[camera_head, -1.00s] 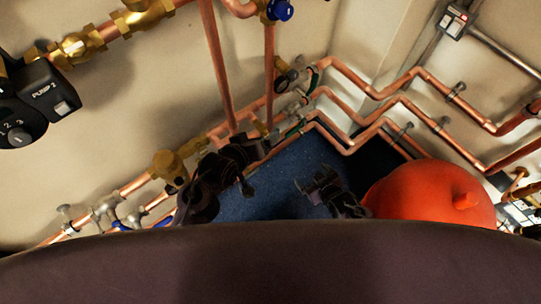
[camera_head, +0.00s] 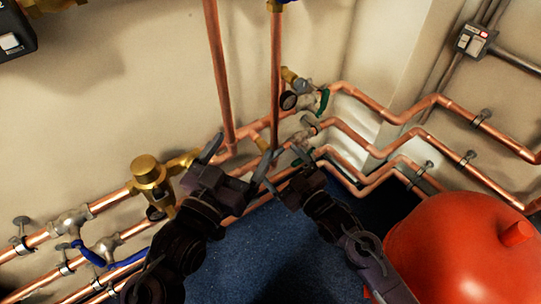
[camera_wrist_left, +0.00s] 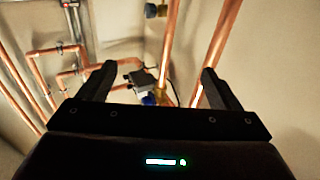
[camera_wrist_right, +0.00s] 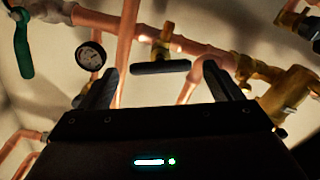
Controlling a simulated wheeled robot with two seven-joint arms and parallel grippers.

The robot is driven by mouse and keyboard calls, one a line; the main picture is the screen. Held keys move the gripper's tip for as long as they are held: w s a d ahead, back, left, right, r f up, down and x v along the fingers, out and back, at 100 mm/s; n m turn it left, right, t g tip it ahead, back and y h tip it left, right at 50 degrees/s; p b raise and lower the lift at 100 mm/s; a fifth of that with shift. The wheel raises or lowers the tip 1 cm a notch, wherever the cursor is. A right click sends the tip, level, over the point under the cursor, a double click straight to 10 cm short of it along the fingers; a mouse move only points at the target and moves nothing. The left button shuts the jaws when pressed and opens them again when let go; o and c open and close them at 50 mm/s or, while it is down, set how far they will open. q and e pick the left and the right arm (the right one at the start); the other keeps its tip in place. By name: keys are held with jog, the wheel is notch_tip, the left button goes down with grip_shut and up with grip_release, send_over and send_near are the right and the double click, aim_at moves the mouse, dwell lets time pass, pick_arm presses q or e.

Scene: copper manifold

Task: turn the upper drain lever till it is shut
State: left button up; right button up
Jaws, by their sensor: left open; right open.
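A brass valve (camera_wrist_right: 165,42) with a dark bar-shaped lever (camera_wrist_right: 160,67) hangs below a copper pipe in the right wrist view. This looks like the upper drain lever; the bar lies across the pipe's drop, roughly level. My right gripper (camera_wrist_right: 160,78) is open, with the bar between its fingertips in the picture; contact is not visible. In the head view a brass stub (camera_head: 262,143) below the upper pipe looks like the same valve, its lever hard to make out. My left gripper (camera_head: 238,162) is open and empty beside it, and my right gripper (camera_head: 284,172) is just right of it.
A green-handled valve (camera_head: 323,102) and a gauge (camera_head: 289,101) stand at the corner. A brass valve body (camera_head: 150,178) and blue-handled valves (camera_head: 88,254) are at left. A red vessel (camera_head: 455,245) stands at right. The blue floor (camera_head: 270,250) is open between the arms.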

aim_at(275, 160)
jog(key=b+x, duration=0.1)
jog(key=x, duration=0.4)
pick_arm(q)
notch_tip(275, 160, up, 10)
jog(key=s+a+t+h, duration=0.1)
jog(key=t+h, duration=0.1)
jog(key=t, duration=0.3)
jog(key=shift+s+a+f, duration=0.15)
jog(key=shift+s, duration=0.15)
